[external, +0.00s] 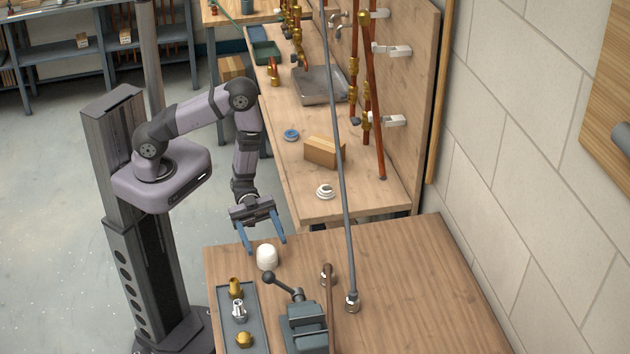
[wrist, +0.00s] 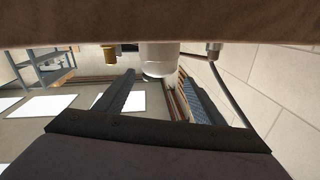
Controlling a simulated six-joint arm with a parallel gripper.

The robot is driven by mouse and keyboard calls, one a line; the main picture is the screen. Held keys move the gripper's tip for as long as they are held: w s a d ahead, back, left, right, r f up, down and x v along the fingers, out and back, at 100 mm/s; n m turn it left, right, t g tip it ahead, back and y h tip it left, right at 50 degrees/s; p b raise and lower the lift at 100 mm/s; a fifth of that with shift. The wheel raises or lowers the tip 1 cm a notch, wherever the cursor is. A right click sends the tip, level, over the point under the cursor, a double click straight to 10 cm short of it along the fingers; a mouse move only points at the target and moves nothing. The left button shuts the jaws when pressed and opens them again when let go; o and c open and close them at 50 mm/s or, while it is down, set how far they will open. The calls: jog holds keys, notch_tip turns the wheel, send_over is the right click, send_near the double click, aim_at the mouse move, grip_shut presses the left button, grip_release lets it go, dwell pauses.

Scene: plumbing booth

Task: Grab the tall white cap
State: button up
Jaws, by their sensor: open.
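The tall white cap (external: 267,259) stands upright near the far-left edge of the front wooden table. My gripper (external: 267,246) is open and empty, its two blue fingers pointing down toward the cap from the table's far edge. In the wrist view the white cap (wrist: 158,62) sits ahead, between the lines of the two spread fingers. Whether the fingertips overlap the cap's sides is hard to tell; I see no contact.
A grey tray (external: 253,318) with brass and chrome fittings lies close to the cap. A vise (external: 303,325) with a ball-ended handle and a tall grey pipe (external: 346,220) stand to its right. The back bench (external: 300,208) holds a white ring-like piece (external: 325,191) and a wooden block (external: 325,151).

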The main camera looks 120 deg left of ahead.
aim_at(269, 257)
jog(key=shift+s+a+f+n, duration=0.1)
jog(key=shift+s+f+n, duration=0.1)
jog(key=shift+f+n, duration=0.25)
jog(key=shift+s+a+f+n, duration=0.1)
jog(key=shift+s+f+n, duration=0.05)
jog(key=shift+f+n, duration=0.3)
jog(key=shift+p+x, duration=0.9)
jog(key=shift+x, duration=0.75)
jog(key=shift+p+x, duration=0.9)
jog(key=shift+x, duration=1.2)
jog(key=c, duration=1.2)
